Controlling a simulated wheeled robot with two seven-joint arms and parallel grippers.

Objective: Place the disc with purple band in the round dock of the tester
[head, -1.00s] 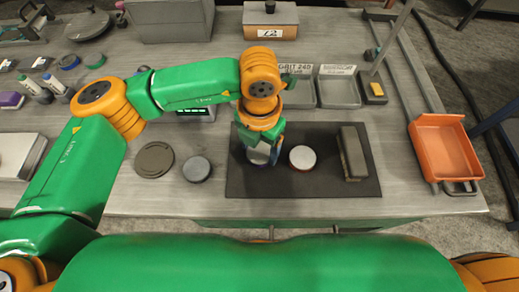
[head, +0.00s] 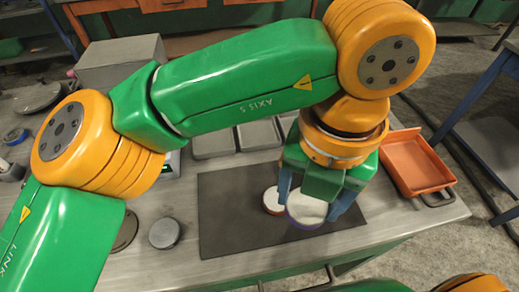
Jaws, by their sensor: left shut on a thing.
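A white-topped disc with a purple band (head: 306,209) is between the fingers of my left gripper (head: 312,203). The gripper is shut on it and holds it up over the right part of the dark mat. A pale device (head: 173,164), perhaps the tester, shows only in part behind my left arm at the left of the mat. I cannot make out a round dock on it. My right gripper is not in view.
A second white-topped disc with a reddish band (head: 272,201) sits on the dark mat (head: 225,215), just left of the held disc. A grey disc (head: 164,233) lies left of the mat. Grey trays (head: 213,145) stand behind it; an orange tray (head: 415,163) is at the right.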

